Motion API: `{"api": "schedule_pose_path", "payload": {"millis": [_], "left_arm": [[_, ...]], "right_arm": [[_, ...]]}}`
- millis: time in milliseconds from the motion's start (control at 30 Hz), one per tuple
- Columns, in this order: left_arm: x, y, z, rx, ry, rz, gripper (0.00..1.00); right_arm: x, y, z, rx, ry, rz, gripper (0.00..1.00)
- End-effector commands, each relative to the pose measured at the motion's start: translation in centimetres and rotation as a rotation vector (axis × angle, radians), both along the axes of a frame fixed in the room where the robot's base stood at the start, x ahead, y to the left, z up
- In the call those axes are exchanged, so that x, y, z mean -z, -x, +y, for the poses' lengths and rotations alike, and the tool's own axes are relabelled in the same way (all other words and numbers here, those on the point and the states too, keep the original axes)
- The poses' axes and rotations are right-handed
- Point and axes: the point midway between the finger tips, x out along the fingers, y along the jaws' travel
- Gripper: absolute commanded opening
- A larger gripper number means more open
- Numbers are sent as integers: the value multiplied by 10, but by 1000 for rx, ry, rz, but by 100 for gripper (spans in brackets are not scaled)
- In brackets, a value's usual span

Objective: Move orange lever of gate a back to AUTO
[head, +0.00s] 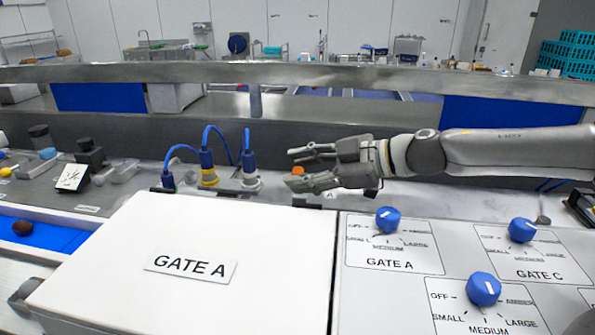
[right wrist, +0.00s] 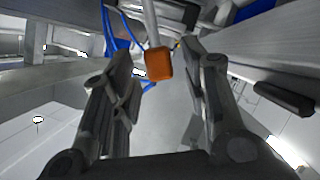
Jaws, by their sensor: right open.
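The lever's orange knob (head: 297,171) shows behind the gate A box, between the open fingertips of my right gripper (head: 289,168). In the right wrist view the knob (right wrist: 158,64) sits on a grey metal shaft (right wrist: 150,22). There it appears between the two fingertips (right wrist: 158,55), with a gap on each side, so the fingers are not closed on it. I cannot tell exactly how deep it lies between them. The lever's base and any AUTO mark are hidden or unreadable. My left gripper is not in view.
The white GATE A box (head: 110,275) fills the front. A panel with blue knobs, including gate A's dial (head: 388,219), stands at right. Blue cables (head: 207,150) rise left of my gripper. A metal rail (head: 330,76) runs behind.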

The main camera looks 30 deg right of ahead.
Motion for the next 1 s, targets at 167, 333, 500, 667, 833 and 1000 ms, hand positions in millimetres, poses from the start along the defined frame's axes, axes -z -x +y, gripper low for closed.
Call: {"api": "schedule_pose_path", "payload": {"millis": [167,333,500,667,833,1000], "left_arm": [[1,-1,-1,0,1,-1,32],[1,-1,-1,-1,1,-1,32],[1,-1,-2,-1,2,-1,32],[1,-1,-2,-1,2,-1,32],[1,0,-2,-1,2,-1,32],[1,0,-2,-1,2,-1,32]], "right_arm": [[4,-6,5,1,-1,2,41],[4,-8,8,0,-2,1,41],[4,-8,8,0,-2,1,41],[4,-8,8,0,-2,1,35],[4,-8,8,0,-2,1,13],[4,-8,8,0,-2,1,0]]}}
